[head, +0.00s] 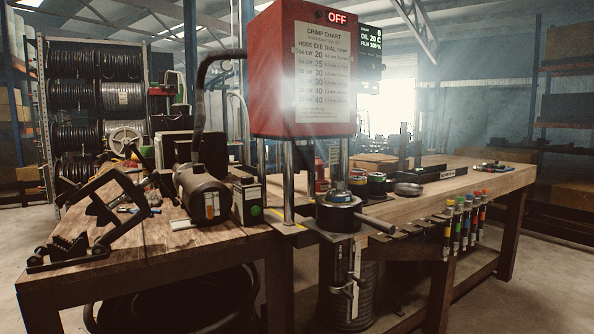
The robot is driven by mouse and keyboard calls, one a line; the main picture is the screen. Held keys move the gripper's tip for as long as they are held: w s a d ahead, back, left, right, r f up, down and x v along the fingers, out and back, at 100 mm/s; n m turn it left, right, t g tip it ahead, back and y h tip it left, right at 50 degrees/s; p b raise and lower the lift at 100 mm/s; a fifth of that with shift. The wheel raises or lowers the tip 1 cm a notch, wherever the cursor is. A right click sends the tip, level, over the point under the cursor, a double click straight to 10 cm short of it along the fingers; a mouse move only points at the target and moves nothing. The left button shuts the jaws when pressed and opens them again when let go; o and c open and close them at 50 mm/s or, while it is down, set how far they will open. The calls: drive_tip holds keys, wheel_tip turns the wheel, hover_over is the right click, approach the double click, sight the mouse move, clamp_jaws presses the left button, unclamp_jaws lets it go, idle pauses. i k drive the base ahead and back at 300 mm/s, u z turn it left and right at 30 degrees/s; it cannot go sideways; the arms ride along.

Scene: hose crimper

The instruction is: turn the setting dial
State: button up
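The hose crimper's red head (305,75) stands on steel posts over the bench, with a lit sign reading OFF (337,18). A crimp chart (323,75) on its face lists hose, die and dial values. I cannot make out a setting dial for certain. A small control box (248,202) with a green round button stands left of the posts. My gripper is not in view.
A black lever tool (100,215) and a dark motor cylinder (203,192) occupy the left of the wooden bench (190,243). Round dies (376,183) and a shallow dish (408,188) sit right of the crimper. Colour-banded tools (466,220) hang along the right edge. Floor is clear at right.

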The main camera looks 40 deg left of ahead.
sight(245, 179)
drive_tip(key=z, duration=0.15)
drive_tip(key=k, duration=1.1)
drive_tip(key=u, duration=2.05)
drive_tip(key=i, duration=1)
drive_tip(key=u, duration=0.05)
